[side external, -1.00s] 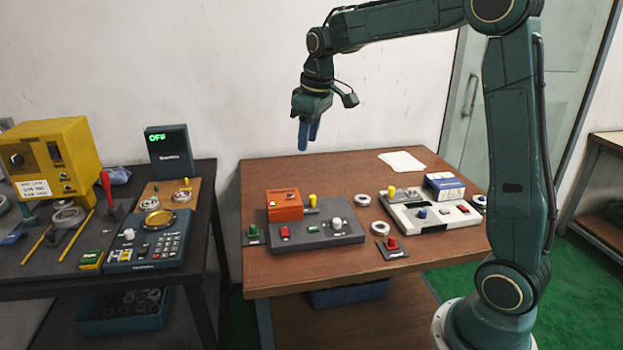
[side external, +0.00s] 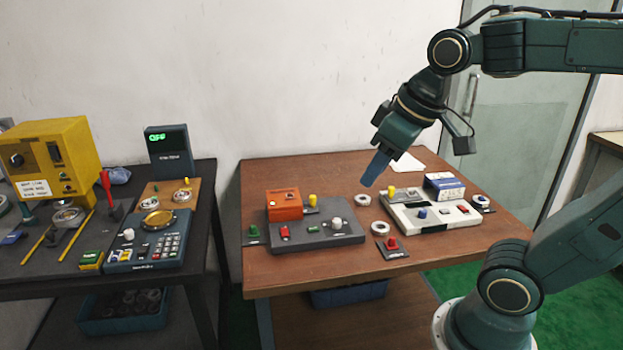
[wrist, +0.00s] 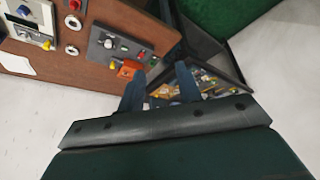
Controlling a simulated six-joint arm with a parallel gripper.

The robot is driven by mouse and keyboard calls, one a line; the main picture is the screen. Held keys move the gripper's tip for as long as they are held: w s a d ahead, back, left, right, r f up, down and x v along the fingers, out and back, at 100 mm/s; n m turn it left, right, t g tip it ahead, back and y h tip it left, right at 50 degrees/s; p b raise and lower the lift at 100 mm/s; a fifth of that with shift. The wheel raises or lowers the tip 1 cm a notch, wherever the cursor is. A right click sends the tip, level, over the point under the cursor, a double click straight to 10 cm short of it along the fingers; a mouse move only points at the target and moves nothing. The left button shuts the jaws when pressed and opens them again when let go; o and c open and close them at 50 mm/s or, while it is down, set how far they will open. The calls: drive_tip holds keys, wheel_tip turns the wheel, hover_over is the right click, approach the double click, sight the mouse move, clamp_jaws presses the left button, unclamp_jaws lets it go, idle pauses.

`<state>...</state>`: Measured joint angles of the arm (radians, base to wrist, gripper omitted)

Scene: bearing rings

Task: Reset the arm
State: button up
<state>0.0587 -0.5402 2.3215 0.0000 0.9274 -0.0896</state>
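My gripper (side external: 370,181) has blue fingers and hangs tilted down and to the left in the side view, in the air above the brown table (side external: 330,172). In the wrist view my gripper (wrist: 160,75) shows two fingers apart, with nothing between them. It is clear of the grey control panel (side external: 350,236) with the orange box (side external: 284,206), and of the white panel (side external: 440,222).
Bearing rings (side external: 379,228) and a red button (side external: 391,244) lie between the panels. A dark bench (side external: 200,240) at left holds a yellow machine (side external: 50,155), a scale (side external: 150,245) and a display reading OFF (side external: 168,150). A white wall is behind.

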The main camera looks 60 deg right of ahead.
drive_tip(key=s+a+f, duration=0.1)
drive_tip(key=s+f, duration=0.1)
drive_tip(key=s, duration=0.3)
drive_tip(key=shift+s+a+f+t, duration=0.2)
drive_tip(key=shift+f+t, duration=0.1)
drive_tip(key=shift+f, duration=0.05)
drive_tip(key=shift+c, duration=0.2)
idle(0.5)
